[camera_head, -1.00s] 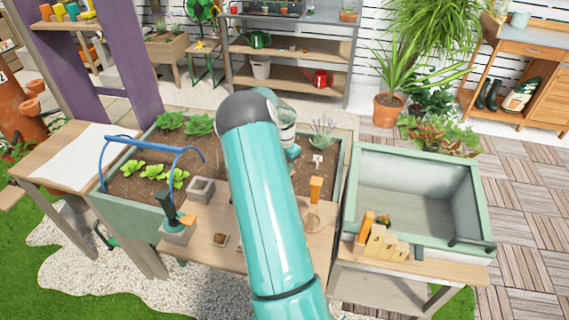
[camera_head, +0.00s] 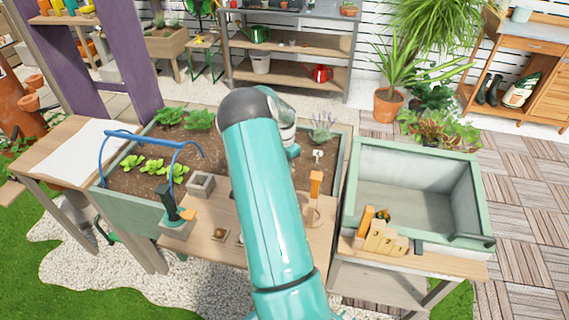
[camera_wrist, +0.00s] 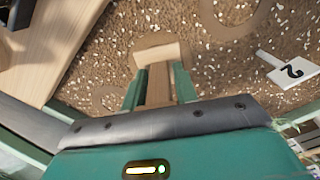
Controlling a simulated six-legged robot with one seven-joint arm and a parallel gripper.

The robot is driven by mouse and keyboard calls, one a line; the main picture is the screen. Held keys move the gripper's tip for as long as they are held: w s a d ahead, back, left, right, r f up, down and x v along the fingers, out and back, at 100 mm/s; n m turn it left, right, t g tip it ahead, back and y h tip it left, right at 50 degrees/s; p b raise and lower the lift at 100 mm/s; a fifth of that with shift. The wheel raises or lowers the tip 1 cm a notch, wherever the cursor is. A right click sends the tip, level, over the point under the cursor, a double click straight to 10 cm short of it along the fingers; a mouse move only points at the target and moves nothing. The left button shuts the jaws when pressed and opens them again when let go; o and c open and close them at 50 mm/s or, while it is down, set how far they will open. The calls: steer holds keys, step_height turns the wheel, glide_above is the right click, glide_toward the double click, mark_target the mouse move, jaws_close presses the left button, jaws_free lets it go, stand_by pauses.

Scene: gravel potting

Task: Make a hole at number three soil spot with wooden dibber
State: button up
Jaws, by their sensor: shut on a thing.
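In the wrist view, my gripper (camera_wrist: 158,84) is shut on the wooden dibber (camera_wrist: 157,54), a pale wooden piece with a broad end beyond the fingertips. It is over brown, speckled soil (camera_wrist: 205,75); whether the tip touches the soil is hidden. A white marker reading 2 (camera_wrist: 290,69) stands to the right. Pale ring marks show on the soil at the top (camera_wrist: 236,30) and at the left (camera_wrist: 108,98). I see no number three. In the head view, my arm covers the gripper and dibber. The planter bed (camera_head: 118,208) holds the soil and a small white marker (camera_head: 318,155).
Lettuces (camera_head: 155,165) and a blue hoop (camera_head: 150,138) occupy the bed's left part. A lavender plant (camera_head: 323,128) stands at its back right. An orange-handled tool (camera_head: 315,185) and a grey square pot (camera_head: 201,184) are near the front. An empty grey basin (camera_head: 405,200) stands right.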

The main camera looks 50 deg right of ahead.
steer(key=shift+r, duration=5.1)
steer(key=shift+r, duration=2.5)
